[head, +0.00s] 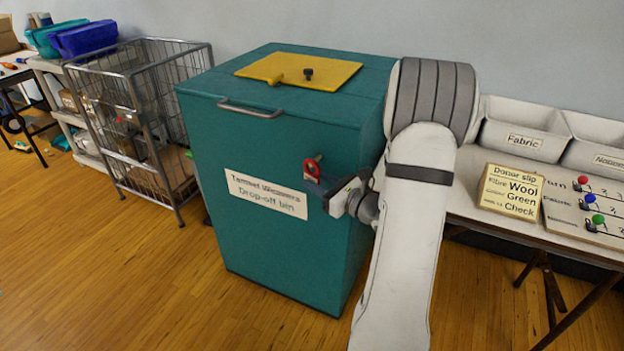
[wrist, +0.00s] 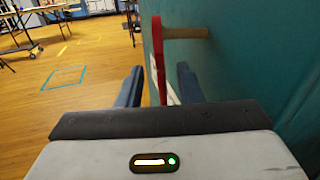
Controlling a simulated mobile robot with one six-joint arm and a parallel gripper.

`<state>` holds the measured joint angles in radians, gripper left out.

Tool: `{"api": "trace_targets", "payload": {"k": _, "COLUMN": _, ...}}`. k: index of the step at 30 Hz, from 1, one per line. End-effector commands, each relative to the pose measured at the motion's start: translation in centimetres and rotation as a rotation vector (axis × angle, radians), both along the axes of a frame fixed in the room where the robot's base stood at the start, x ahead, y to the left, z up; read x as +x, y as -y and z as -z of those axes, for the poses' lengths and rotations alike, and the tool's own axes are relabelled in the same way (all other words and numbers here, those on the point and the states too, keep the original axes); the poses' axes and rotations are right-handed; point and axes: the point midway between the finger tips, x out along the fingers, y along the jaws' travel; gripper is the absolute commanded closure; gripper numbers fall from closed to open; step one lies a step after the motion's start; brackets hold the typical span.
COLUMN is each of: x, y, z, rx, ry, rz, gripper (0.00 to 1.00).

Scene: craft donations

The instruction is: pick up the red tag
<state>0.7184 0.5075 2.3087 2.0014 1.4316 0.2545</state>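The red tag (head: 311,168) hangs on the teal drop-off bin's front face in the head view. In the wrist view the tag (wrist: 158,62) is seen edge-on, hanging from a wooden peg (wrist: 186,33). My gripper (head: 319,187) is at the bin front, just below the tag's upper part, and hides its lower part in the head view. In the wrist view my gripper (wrist: 159,86) is open, with the tag between the dark fingers. A gap shows to the left finger; the tag lies nearer the right finger.
The teal bin (head: 290,245) stands close beside my gripper, with a yellow lid panel (head: 298,70) on top. A wire cage (head: 150,120) stands left. A table on the right holds white bins (head: 523,128), a donor slip (head: 510,191) and a board (head: 585,207). Floor in front is clear.

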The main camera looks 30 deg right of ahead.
Motion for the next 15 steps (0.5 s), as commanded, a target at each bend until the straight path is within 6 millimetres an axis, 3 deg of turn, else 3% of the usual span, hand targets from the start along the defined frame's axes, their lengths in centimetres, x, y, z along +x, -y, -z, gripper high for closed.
{"api": "trace_targets", "payload": {"k": 7, "x": 3.3, "y": -1.2, "z": 0.2, "rx": -0.002, "ry": 0.001, "rz": 0.001, "gripper": 0.67}}
{"api": "trace_targets", "payload": {"k": 15, "x": 3.8, "y": -1.3, "z": 0.1, "rx": -0.001, "ry": 0.000, "rz": 0.005, "gripper": 0.67}}
